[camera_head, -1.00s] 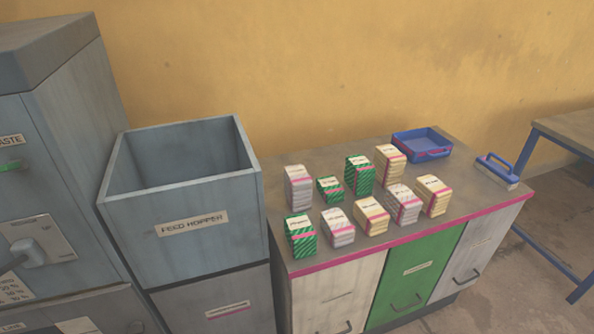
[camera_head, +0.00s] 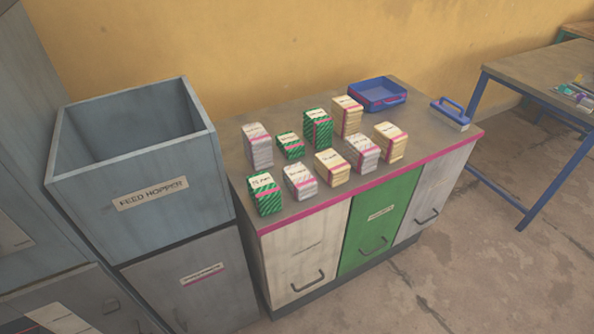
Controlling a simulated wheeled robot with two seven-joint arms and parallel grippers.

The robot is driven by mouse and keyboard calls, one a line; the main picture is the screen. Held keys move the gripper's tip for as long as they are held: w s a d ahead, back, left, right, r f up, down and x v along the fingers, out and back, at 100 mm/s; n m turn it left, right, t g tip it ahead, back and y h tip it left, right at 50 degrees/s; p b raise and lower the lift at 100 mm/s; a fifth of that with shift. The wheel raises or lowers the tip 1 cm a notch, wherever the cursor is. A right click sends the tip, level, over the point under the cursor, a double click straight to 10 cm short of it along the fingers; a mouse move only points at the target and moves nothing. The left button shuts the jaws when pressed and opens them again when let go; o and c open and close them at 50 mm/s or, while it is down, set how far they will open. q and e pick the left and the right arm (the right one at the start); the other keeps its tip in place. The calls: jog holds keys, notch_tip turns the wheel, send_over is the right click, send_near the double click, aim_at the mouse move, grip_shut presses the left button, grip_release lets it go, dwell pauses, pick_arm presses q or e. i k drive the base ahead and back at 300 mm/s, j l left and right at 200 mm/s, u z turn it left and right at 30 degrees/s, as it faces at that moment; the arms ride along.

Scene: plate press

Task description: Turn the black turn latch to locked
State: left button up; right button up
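No black turn latch can be made out in the head view. The grey machine (camera_head: 22,150) at the left edge shows only part of its front, with a pale label plate low down. Neither of my grippers is in view.
An open grey feed hopper (camera_head: 150,195) stands beside the machine. A counter (camera_head: 235,165) with white and green doors carries several striped packets (camera_head: 318,128), a blue tray (camera_head: 378,95) and a blue-handled brush (camera_head: 451,113). A blue-legged table (camera_head: 540,72) stands right. The floor (camera_head: 480,270) in front is clear.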

aim_at(113, 306)
jog(key=u, duration=2.15)
